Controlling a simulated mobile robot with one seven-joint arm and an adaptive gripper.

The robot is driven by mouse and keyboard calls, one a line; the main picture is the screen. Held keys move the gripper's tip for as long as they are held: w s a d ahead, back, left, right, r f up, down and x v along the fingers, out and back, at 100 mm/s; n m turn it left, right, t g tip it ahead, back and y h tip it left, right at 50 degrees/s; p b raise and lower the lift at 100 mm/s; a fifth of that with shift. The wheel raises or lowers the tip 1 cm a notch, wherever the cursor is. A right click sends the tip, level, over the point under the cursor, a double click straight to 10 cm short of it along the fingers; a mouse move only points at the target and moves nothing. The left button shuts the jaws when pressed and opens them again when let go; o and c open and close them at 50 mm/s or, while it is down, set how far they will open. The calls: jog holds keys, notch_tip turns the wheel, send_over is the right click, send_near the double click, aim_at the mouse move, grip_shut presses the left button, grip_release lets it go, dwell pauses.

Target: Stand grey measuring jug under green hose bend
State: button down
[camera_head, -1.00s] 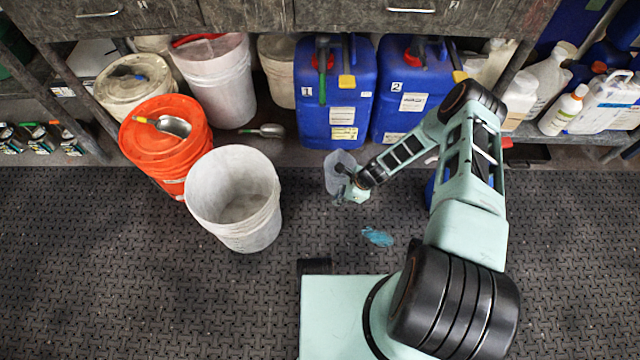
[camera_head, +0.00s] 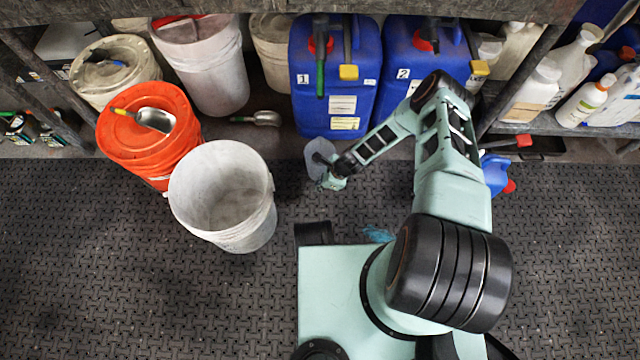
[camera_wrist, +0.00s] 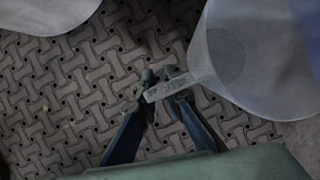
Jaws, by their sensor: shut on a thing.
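The grey measuring jug (camera_head: 319,158) is translucent and hangs from my gripper (camera_head: 331,182), in front of the blue drum marked 1. In the wrist view my gripper (camera_wrist: 163,88) is shut on the handle of the jug (camera_wrist: 240,60), whose body lies to the upper right. The jug looks held above the floor; its exact height is unclear. A green hose end (camera_head: 320,78) hangs down the front of drum 1 (camera_head: 305,105), left of a yellow one (camera_head: 348,72). The jug is below the green end in the picture and nearer to me, not under it.
A white bucket (camera_head: 262,225) stands left of my arm, with an orange lidded bucket (camera_head: 125,145) behind it. A metal scoop (camera_head: 264,118) lies left of drum 1. Drum 2 (camera_head: 400,115) stands to the right. A blue jug (camera_head: 494,172) is right of my arm.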

jog(key=shift+f, duration=0.9)
jog(key=shift+f, duration=0.2)
jog(key=c, duration=2)
grip_release()
jog(key=p+v, duration=0.4)
jog(key=v, duration=0.8)
jog(key=shift+r, duration=0.25)
